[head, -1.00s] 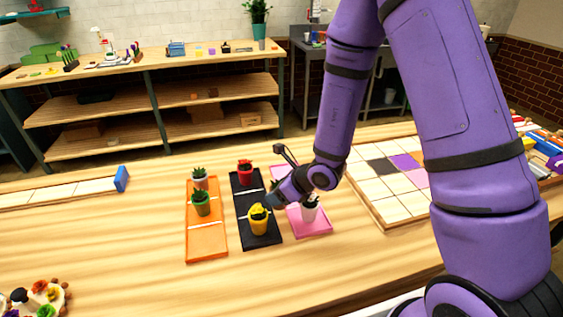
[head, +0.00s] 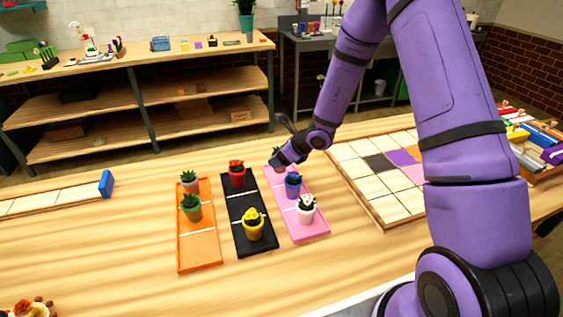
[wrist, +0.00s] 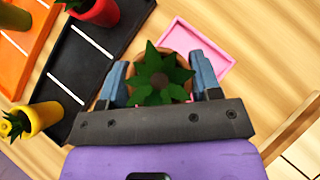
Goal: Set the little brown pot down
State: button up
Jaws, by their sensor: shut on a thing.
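The little brown pot (wrist: 186,61) with a spiky green plant (wrist: 160,78) is between the fingers of my gripper (wrist: 160,80) in the wrist view. My gripper is shut on it. In the head view my gripper (head: 280,160) is at the far end of the pink tray (head: 312,236), and the pot is mostly hidden there, with some green leaves showing. The pink tray's far end also shows in the wrist view (wrist: 212,52), beyond and below the pot. I cannot tell whether the pot touches the tray.
On the pink tray stand a blue pot (head: 293,190) and a white pot (head: 306,215). The black tray (head: 242,205) holds a red pot (head: 237,179) and a yellow pot (head: 253,230). The orange tray (head: 200,250) holds two potted plants. A tiled board (head: 368,190) lies to the right.

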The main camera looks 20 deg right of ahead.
jog(key=shift+w+d+f, duration=0.1)
jog(key=shift+w+d, duration=0.25)
jog(key=shift+w, duration=0.2)
jog(key=shift+w+d+f, duration=0.1)
jog(key=shift+w+d, duration=0.25)
jog(key=shift+w, duration=0.2)
jog(key=shift+s+a+f, duration=0.1)
jog(key=shift+f, duration=1.55)
jog(key=shift+f, duration=0.1)
jog(key=o, duration=1.1)
